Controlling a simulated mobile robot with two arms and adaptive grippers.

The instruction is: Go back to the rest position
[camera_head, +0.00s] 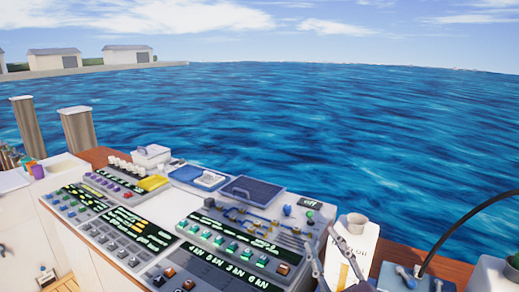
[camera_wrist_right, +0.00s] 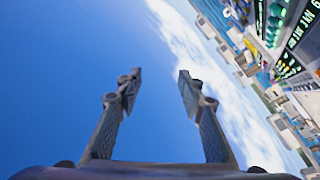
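My right gripper (camera_head: 324,246) shows at the bottom edge of the head view, fingers pointing up, in front of the right end of the control console (camera_head: 150,222) and beside a white carton (camera_head: 358,246). In the right wrist view its two fingers (camera_wrist_right: 159,76) stand apart with only sky between them, so it is open and empty. I cannot make out my left gripper in the head view.
The console carries several buttons, levers and lit displays. A blue box (camera_head: 395,279) and a black curved hose (camera_head: 462,222) are at the lower right. Two posts (camera_head: 78,130) stand at the left. Open water lies beyond the console.

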